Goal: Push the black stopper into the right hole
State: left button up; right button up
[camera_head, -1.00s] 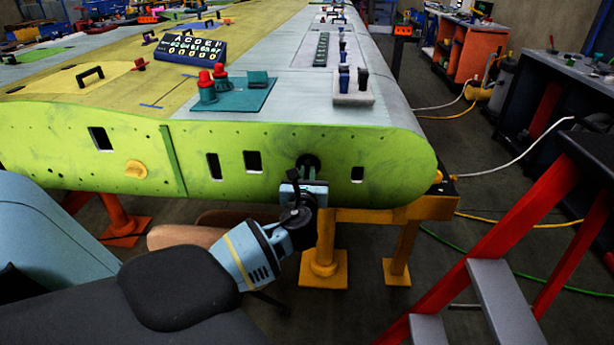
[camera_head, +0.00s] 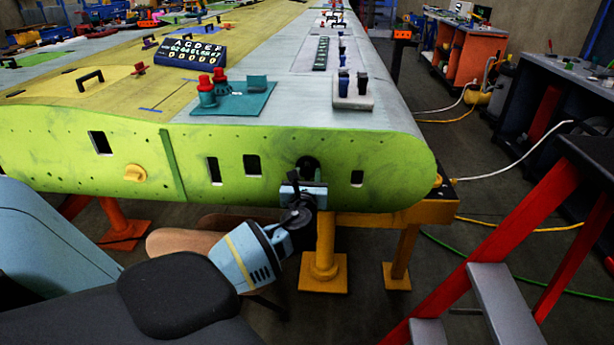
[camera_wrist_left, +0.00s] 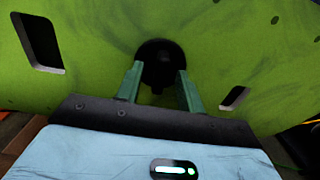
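The black stopper (camera_wrist_left: 161,62) is a dark round piece at the green front face of the wing (camera_head: 80,155). In the head view it shows as a dark round spot (camera_head: 307,164), right of two rectangular openings. It covers the hole there; how deep it sits cannot be told. My left gripper (camera_wrist_left: 160,80) faces the panel, with its two green fingers on either side of the stopper, seemingly touching its sides. In the head view the gripper (camera_head: 306,178) is right below and in front of the dark spot. My right gripper is not in view.
Rectangular openings flank the stopper, one at the right (camera_head: 357,178). A yellow round knob (camera_head: 135,173) is on the panel farther left. Yellow supports (camera_head: 324,265) stand below. A red step ladder (camera_head: 510,245) stands at the right. Red and teal parts sit on a teal plate (camera_head: 240,103) on top.

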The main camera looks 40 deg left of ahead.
pick_arm(q)
jog(key=v, duration=0.8)
dwell(0.7)
